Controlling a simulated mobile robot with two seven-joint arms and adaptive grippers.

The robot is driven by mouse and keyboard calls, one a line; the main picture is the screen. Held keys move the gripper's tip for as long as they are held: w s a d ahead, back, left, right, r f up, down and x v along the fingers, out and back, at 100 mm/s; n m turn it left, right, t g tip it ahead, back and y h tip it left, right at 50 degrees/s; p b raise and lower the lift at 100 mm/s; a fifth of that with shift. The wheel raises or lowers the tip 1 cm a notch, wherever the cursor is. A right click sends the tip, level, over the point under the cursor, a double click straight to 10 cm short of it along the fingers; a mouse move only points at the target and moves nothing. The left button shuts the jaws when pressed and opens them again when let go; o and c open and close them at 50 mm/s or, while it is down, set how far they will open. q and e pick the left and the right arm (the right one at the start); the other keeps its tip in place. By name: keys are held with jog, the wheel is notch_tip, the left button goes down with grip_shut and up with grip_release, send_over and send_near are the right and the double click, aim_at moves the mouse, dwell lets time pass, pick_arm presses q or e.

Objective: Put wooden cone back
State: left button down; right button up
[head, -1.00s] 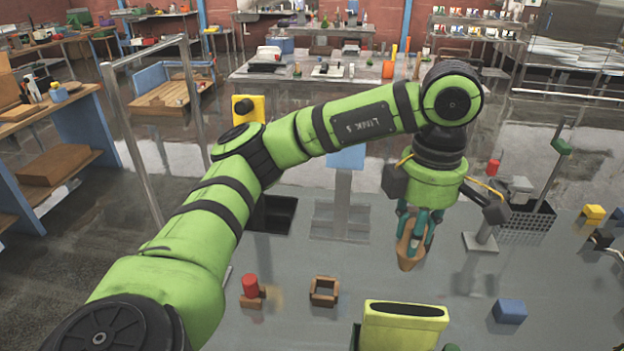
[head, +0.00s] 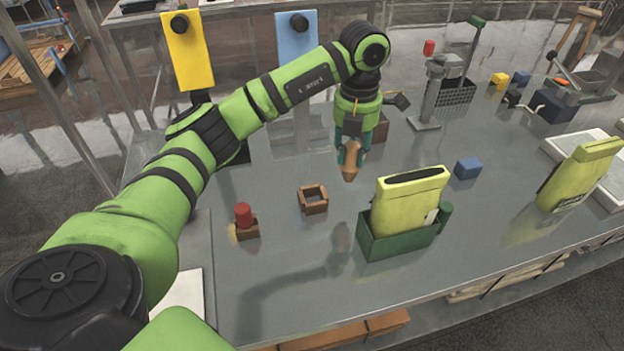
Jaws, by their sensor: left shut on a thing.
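The wooden cone (head: 350,162) is orange-brown and hangs point down above the metal table. My left gripper (head: 350,155) is shut on it, with teal fingers on both sides of the cone. A small square wooden frame (head: 313,199) with an open middle lies on the table, below and to the left of the cone. The cone is apart from the frame and from the tabletop. My right gripper does not show.
A red cylinder on a wooden block (head: 244,220) stands left of the frame. A yellow-green bag (head: 408,203) stands in a green holder (head: 385,244) to the right. A blue block (head: 467,168) and a metal stand (head: 433,95) are farther right. Bare tabletop lies around the frame.

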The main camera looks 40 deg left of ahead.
pick_arm(q)
jog(key=s+a+f+p, duration=0.1)
jog(key=a+f, duration=0.1)
jog(key=s+a+f+p, duration=0.2)
jog(key=f, duration=0.1)
jog(key=s+a+f+p, duration=0.1)
jog(key=a+f, duration=0.1)
jog(key=f, duration=0.1)
jog(key=shift+s+a, duration=0.2)
jog(key=shift+a, duration=0.05)
jog(key=shift+f, duration=0.4)
jog(key=c, duration=0.9)
grip_release()
jog(key=shift+r, duration=0.1)
